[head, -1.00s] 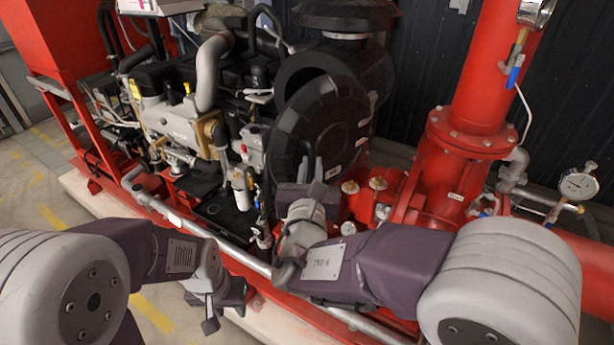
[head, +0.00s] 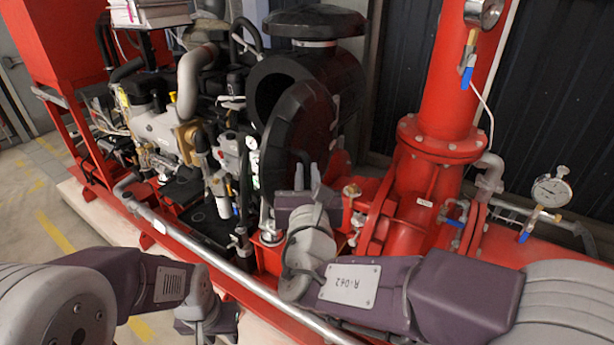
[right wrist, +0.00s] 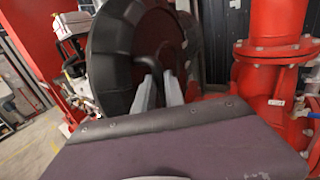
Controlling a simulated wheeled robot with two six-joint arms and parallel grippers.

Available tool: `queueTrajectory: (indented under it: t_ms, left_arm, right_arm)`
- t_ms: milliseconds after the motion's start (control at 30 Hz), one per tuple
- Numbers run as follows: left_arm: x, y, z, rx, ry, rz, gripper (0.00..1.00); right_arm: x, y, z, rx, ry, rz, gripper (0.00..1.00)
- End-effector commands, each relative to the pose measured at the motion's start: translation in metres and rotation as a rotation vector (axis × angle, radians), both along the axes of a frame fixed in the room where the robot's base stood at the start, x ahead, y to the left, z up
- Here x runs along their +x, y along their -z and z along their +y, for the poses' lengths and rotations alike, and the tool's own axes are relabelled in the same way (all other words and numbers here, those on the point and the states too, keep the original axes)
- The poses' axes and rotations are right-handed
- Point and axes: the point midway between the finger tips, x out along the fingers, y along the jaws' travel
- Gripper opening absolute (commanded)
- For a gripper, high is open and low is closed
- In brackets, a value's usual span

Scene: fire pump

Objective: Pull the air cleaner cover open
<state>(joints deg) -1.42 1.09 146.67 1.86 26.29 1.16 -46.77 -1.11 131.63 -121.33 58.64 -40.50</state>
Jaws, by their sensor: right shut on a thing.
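The air cleaner cover (head: 291,142) is a round, ribbed black disc, seen at a slant in the head view. It stands swung out from the black air cleaner housing (head: 342,88), whose dark round opening shows behind it. My right gripper (head: 307,178) is shut on the cover near its lower edge. In the right wrist view its two grey fingers (right wrist: 158,92) point at the cover (right wrist: 140,52), which fills the upper middle; the exact contact is hard to see. My left gripper (head: 208,322) hangs low at the bottom left, away from the cover; its fingers are unclear.
A thick red pipe (head: 446,70) with a flange stands right of the cover, and a pressure gauge (head: 551,191) sits further right. A grey rail (head: 205,257) runs along the front of the red frame. Engine hoses and parts crowd the left.

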Motion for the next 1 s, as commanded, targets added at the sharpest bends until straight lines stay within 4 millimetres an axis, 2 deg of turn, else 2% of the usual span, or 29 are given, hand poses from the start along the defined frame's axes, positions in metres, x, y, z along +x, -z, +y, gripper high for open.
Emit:
queueTrajectory:
  t_ms: [33, 200, 233, 300, 667, 1000]
  left_arm:
    - [0.000, -0.001, 0.000, 0.000, 0.000, 0.000, 0.36]
    - [0.000, -0.001, 0.000, 0.000, 0.000, 0.000, 0.36]
    - [0.000, -0.001, 0.000, 0.000, 0.000, 0.000, 0.36]
    - [0.000, -0.001, 0.000, 0.000, 0.000, 0.000, 0.36]
    - [0.000, 0.001, 0.000, 0.000, 0.000, 0.000, 0.36]
    - [0.000, 0.008, 0.000, 0.000, 0.000, 0.000, 0.36]
  right_arm:
    - [0.001, -0.005, -0.002, 0.004, 0.007, -0.011, 0.00]
    - [0.001, -0.005, -0.002, 0.004, 0.007, -0.011, 0.00]
    - [0.001, -0.005, -0.002, 0.004, 0.007, -0.011, 0.17]
    - [0.001, -0.004, -0.002, 0.004, 0.006, -0.009, 0.36]
    - [-0.005, -0.001, 0.001, 0.002, -0.002, -0.004, 0.36]
    - [-0.073, 0.000, 0.000, 0.005, -0.003, -0.004, 0.36]
